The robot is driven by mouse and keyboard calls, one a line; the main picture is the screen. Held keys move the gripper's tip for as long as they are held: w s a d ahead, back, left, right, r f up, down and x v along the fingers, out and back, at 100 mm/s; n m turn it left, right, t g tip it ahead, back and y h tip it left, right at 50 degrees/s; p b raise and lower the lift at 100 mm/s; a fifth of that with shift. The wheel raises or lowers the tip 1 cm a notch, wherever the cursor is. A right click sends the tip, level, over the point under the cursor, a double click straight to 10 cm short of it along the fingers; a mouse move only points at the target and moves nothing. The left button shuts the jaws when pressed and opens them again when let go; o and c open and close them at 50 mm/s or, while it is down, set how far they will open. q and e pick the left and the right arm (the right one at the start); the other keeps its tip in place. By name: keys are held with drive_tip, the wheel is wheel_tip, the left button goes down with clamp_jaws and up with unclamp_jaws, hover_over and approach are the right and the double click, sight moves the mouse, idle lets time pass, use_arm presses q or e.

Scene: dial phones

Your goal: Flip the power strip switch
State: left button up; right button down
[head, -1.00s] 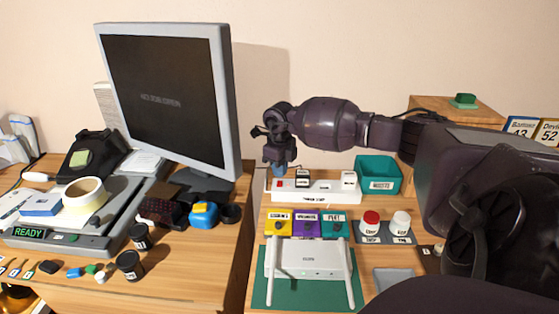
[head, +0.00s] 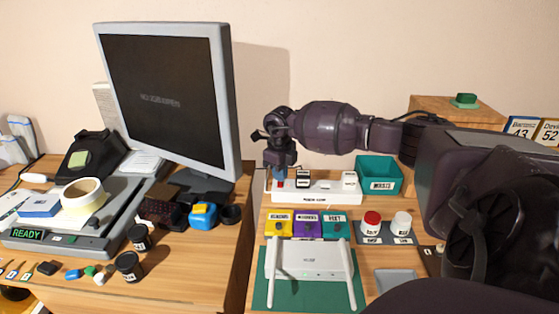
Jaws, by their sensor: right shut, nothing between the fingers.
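The white power strip (head: 318,192) lies on the right-hand desk, behind the router. Its red switch (head: 280,184) is at the strip's left end and is partly hidden by my gripper. Black and white plugs (head: 303,177) sit along its top. My right gripper (head: 279,178) is shut and empty, pointing down over the left end of the strip at the switch. I cannot tell whether its tips touch the switch. My left gripper is not in view.
A white router (head: 306,262) on a green mat (head: 264,294) stands in front, with yellow, purple and teal blocks (head: 307,226) behind it. A teal bin (head: 379,174) is right of the strip. A monitor (head: 166,95) stands to the left.

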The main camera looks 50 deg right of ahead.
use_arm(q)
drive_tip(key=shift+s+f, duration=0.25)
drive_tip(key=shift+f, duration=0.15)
use_arm(e)
drive_tip(key=shift+s+f, duration=0.1)
drive_tip(key=shift+f, duration=0.7)
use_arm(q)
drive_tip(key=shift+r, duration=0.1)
use_arm(e)
drive_tip(key=shift+r, duration=0.1)
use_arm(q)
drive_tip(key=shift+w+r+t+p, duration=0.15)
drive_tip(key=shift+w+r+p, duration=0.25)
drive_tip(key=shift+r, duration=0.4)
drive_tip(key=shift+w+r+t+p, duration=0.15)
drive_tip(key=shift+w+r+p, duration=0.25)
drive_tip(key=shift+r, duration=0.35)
use_arm(e)
drive_tip(key=shift+r, duration=3.5)
